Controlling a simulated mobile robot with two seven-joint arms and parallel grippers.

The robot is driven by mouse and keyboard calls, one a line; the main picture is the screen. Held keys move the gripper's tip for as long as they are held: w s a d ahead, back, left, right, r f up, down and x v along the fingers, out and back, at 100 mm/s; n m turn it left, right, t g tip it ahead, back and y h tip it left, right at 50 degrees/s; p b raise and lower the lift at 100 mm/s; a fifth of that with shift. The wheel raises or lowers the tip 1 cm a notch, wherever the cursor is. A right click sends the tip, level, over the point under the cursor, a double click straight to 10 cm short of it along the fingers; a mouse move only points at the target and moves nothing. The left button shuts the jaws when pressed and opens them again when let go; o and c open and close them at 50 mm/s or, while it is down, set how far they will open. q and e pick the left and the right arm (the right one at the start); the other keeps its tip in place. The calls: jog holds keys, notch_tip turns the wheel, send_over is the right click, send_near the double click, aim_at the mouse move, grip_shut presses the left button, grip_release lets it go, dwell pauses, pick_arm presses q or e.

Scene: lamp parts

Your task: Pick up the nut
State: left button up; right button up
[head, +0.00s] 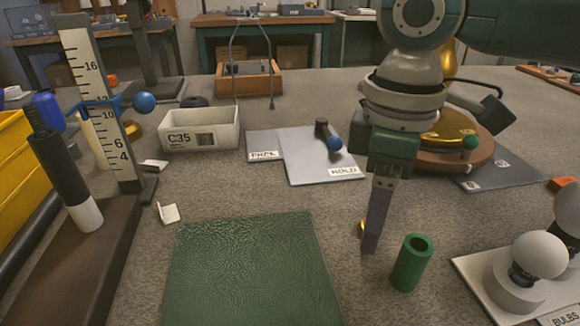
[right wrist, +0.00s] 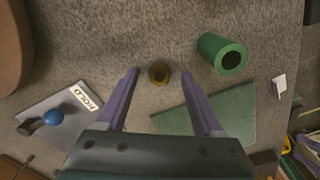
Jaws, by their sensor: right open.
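The nut is a small brass ring (right wrist: 159,73) lying on the grey surface in the right wrist view. In the head view only a sliver of it (head: 361,228) shows, mostly hidden behind my right gripper's finger. My right gripper (head: 371,246) is open and points down beside the nut. In the right wrist view its two purple fingers (right wrist: 160,80) stand apart, with the nut between and just beyond their tips. Nothing is held. My left gripper is not in view.
A green tube (head: 411,263) stands close to the right of the gripper. A green mat (head: 252,270) lies to the left. A grey HOLD sheet (head: 305,165) with a blue-knobbed part lies behind. White bulbs (head: 540,255) stand on a tray at the right.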

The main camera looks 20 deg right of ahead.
jog(key=shift+f, duration=0.25)
grip_shut()
dwell(0.3)
